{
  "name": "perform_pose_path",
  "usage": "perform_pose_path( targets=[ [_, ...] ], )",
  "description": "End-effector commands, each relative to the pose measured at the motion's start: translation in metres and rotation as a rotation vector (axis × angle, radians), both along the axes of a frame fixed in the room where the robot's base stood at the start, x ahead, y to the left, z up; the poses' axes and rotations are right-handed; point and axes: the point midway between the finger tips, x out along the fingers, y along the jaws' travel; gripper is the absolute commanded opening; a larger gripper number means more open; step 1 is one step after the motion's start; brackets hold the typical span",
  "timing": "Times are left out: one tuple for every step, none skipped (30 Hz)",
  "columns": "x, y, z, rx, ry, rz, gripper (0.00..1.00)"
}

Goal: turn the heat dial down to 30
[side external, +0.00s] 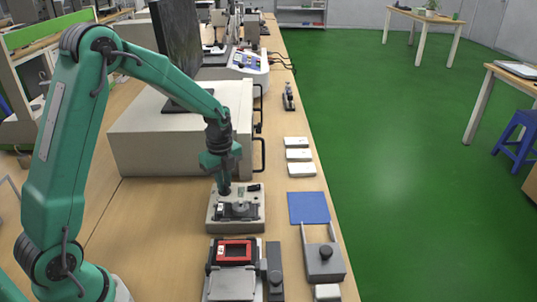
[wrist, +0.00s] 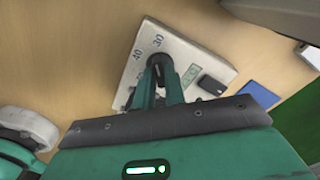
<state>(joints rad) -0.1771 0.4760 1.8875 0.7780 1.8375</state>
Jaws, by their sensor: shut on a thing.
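The heat dial (wrist: 156,60) is a small dark knob on a pale panel (wrist: 187,52), printed with 30 and 40. Further markings are partly hidden behind my fingers. My gripper (wrist: 160,72) is shut on the dial, with its two green fingers on either side of it. The dial's pointer is covered, so I cannot tell its setting. In the side external view, my gripper (side external: 224,189) reaches down to the back left part of the pale grey unit (side external: 255,222). The dial itself is hidden there.
A black switch (wrist: 211,85) sits on the panel beside the dial. A blue mat (side external: 309,207) lies to the unit's right. A red-framed device (side external: 235,251) stands in front. A large pale box (side external: 165,140) with handles stands behind. Small white blocks (side external: 298,155) lie near the bench edge.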

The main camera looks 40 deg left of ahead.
Motion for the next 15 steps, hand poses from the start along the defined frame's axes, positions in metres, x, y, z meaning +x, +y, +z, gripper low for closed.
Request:
perform_pose_path(
  targets=[
    [-0.0001,-0.0006,0.0009,0.0,0.0,-0.002,0.0],
    [-0.0001,-0.0006,0.0009,0.0,0.0,-0.005,0.0],
    [-0.0001,-0.0007,0.0009,0.0,0.0,-0.012,0.0],
    [-0.0001,-0.0007,0.0009,0.0,0.0,-0.021,0.0],
    [-0.0001,-0.0007,0.0009,0.0,0.0,-0.033,0.0],
    [-0.0001,-0.0007,0.0009,0.0,0.0,-0.051,0.0],
    [-0.0001,-0.0007,0.0009,0.0,0.0,-0.067,0.0],
    [-0.0001,-0.0007,0.0009,0.0,0.0,-0.084,0.0],
    [-0.0001,-0.0007,0.0009,0.0,0.0,-0.107,0.0],
    [-0.0001,-0.0007,0.0008,0.0,0.0,-0.124,0.0],
    [-0.0001,-0.0007,0.0008,0.0,0.0,-0.138,0.0],
    [-0.0001,-0.0008,0.0009,0.0,0.0,-0.155,0.0],
    [-0.0001,-0.0008,0.0009,0.0,0.0,-0.164,0.0],
    [-0.0001,-0.0008,0.0009,0.0,0.0,-0.17,0.0],
    [-0.0001,-0.0008,0.0009,0.0,0.0,-0.175,0.0]
  ],
)
